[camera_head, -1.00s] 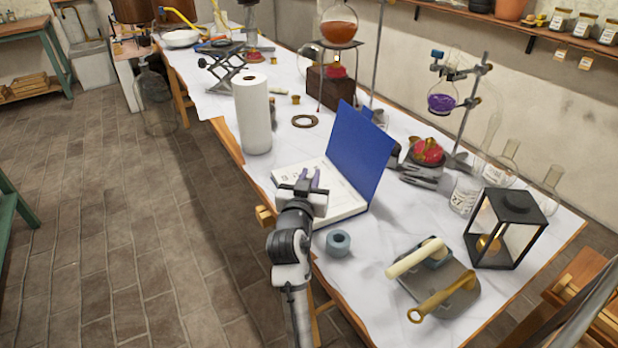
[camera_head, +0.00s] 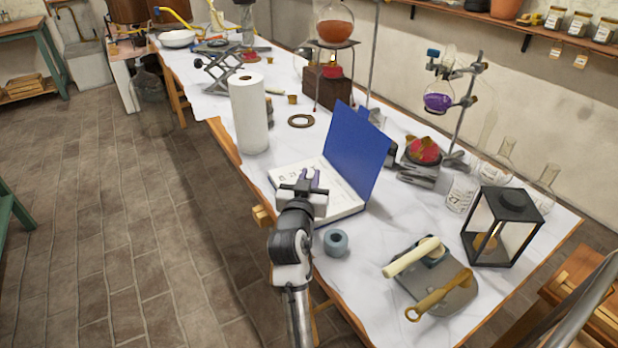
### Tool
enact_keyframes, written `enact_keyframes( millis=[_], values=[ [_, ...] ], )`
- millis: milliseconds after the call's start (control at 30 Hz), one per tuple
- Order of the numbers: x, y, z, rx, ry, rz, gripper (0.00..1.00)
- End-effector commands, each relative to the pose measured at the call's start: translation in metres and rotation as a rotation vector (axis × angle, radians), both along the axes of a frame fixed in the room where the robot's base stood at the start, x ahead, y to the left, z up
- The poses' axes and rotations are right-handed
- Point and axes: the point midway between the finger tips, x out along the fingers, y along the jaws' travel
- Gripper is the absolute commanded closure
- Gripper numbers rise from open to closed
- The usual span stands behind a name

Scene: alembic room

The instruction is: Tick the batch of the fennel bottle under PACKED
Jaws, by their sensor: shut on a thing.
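A book with a raised blue cover (camera_head: 358,150) lies open near the table's front edge, its white page (camera_head: 288,172) facing up with small dark marks too small to read. My gripper (camera_head: 311,179) is over the page, shut on a thin thing that the gripper mostly hides; I cannot tell what it is, or whether it touches the paper. My gripper and arm cover the near part of the page. I cannot make out a bottle marked fennel or the word PACKED.
A paper roll (camera_head: 249,113) stands left of the book. A small blue-grey pot (camera_head: 336,242) sits just right of my arm. A black lantern (camera_head: 506,228) and a grey slab (camera_head: 455,290) with a rolling tool are at right. Glassware stands behind.

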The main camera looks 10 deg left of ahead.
Motion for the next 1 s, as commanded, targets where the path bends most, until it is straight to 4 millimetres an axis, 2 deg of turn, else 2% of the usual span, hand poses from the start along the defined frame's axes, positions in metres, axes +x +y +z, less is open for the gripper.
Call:
enact_keyframes(
  millis=[167,800,1000],
  values=[
    [0.000,0.000,0.003,-0.001,0.000,-0.001,1.00],
    [0.000,0.000,0.054,-0.001,-0.001,0.000,1.00],
    [0.000,0.000,0.061,-0.001,-0.001,0.000,1.00]
  ],
)
